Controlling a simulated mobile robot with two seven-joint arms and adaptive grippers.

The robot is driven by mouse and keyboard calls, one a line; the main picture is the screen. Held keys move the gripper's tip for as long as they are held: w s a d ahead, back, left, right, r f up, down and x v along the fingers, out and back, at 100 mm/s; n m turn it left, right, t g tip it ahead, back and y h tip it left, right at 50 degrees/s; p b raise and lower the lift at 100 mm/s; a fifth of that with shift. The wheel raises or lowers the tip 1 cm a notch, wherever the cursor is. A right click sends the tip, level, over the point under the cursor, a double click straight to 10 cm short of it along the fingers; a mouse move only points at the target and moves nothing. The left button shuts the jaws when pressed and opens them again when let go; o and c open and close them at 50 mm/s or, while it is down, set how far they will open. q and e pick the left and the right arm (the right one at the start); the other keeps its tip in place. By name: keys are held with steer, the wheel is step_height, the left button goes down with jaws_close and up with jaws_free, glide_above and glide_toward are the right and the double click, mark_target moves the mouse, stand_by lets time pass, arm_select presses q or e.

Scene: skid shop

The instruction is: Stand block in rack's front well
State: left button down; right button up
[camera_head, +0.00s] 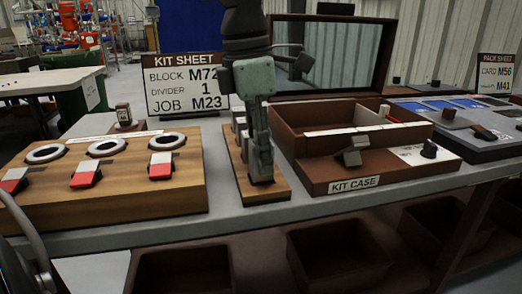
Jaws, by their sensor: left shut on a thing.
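My left gripper (262,172) reaches down from the top middle, its fingers pointing down at the front part of a narrow wooden rack (279,192). The gripper is shut on the block, which is mostly hidden by the fingers; I cannot tell whether it is inside the front well or just above it. Grey pieces (240,130) stand in the rack behind the fingers. My right gripper is not in view.
A wooden board (105,208) with several rings and red-and-white tags lies left. The brown kit case (312,172) stands close on the right, with its lid up behind. A kit sheet sign (187,84) reads block M72, divider 1, job M23. Open bins sit below the bench.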

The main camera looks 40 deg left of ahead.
arm_select(q)
steer(key=shift+f+b, duration=0.55)
steer(key=shift+f, duration=0.15)
steer(key=c, duration=1.1)
jaws_free()
steer(key=shift+o, duration=0.5)
steer(key=o, duration=0.4)
steer(key=shift+c, duration=0.2)
steer(key=shift+r, duration=0.1)
steer(key=shift+r+p, duration=3.2)
steer(key=shift+r, duration=1.2)
